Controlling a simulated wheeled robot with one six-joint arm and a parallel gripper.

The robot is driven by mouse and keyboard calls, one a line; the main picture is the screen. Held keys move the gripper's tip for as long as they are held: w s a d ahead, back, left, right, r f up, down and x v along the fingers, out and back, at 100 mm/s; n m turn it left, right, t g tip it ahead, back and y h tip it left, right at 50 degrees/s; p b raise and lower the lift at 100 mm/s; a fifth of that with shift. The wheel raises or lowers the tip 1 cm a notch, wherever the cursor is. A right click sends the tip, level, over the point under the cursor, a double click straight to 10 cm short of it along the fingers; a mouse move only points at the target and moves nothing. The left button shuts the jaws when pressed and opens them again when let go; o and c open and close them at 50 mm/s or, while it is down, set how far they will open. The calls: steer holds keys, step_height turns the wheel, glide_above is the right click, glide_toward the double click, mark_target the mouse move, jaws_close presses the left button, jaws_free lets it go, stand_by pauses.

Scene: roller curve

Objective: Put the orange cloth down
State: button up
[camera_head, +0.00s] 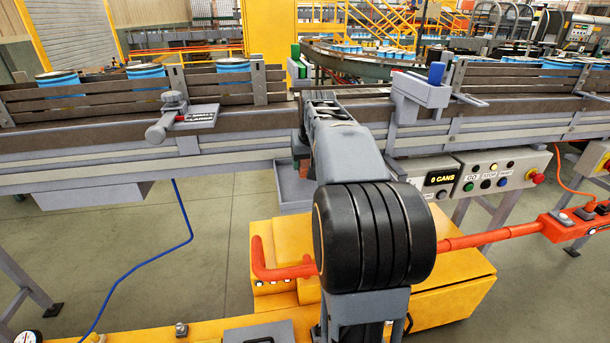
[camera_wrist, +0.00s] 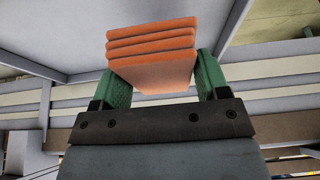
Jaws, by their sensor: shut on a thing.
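The orange cloth (camera_wrist: 152,50) is a folded stack of several layers in the wrist view. My gripper (camera_wrist: 155,80) has its green-padded fingers on both sides of the cloth and is shut on it. In the head view my arm hides most of the gripper, and only a small reddish-orange patch (camera_head: 304,168) shows beside the arm, below the conveyor's front side. A grey tray or bin (camera_head: 292,190) is behind and below that patch. I cannot tell whether the cloth touches any surface.
The conveyor (camera_head: 90,145) with slatted side rails crosses the view and carries blue cans (camera_head: 146,71). A control box (camera_head: 485,175) with buttons and a "0 CANS" display (camera_head: 439,178) hangs to the right. A blue hose (camera_head: 188,225) hangs at left. Open floor shows at left.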

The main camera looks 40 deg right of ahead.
mark_target(305, 184)
steer(key=f, duration=0.1)
steer(key=w+f, duration=0.1)
steer(key=f, duration=0.1)
steer(key=shift+w+a+f+b, duration=0.25)
steer(key=shift+a+f+b, duration=0.05)
steer(key=shift+f, duration=0.6)
steer(key=shift+f, duration=0.2)
steer(key=o, duration=1)
